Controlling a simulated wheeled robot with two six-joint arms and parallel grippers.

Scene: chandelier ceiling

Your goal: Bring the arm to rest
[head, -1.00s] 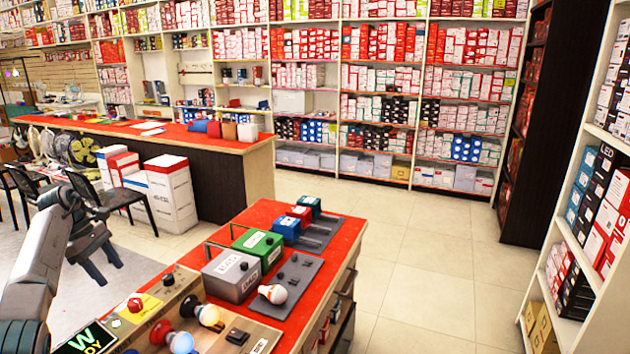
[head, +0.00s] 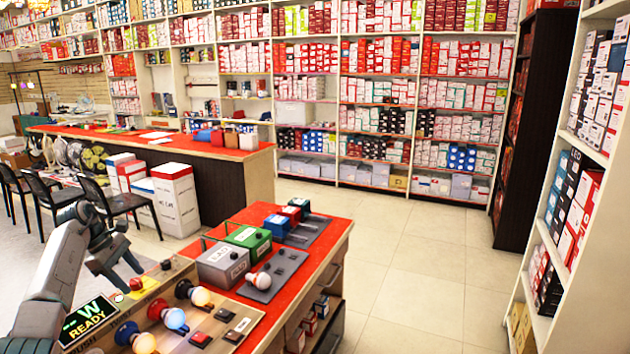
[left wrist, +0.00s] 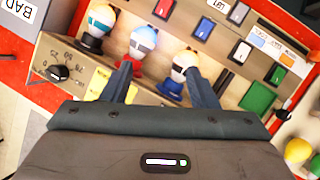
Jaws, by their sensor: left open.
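My left gripper (head: 122,275) comes in from the left in the head view, raised at the left edge of the red-topped counter (head: 330,232). It is open, and nothing shows between its fingers. In the left wrist view, its two dark fingers (left wrist: 158,80) point toward a wooden panel (left wrist: 205,28) with several bulbs. A bulb in a red base (left wrist: 143,42) shows between and beyond the fingertips; I cannot tell the gap to it. My right gripper is in neither view.
A grey box (head: 222,263), a green box (head: 248,240) and a blue box (head: 277,226) stand on the counter. Black chairs (head: 105,202) stand at left. The tiled floor (head: 410,260) at right is clear.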

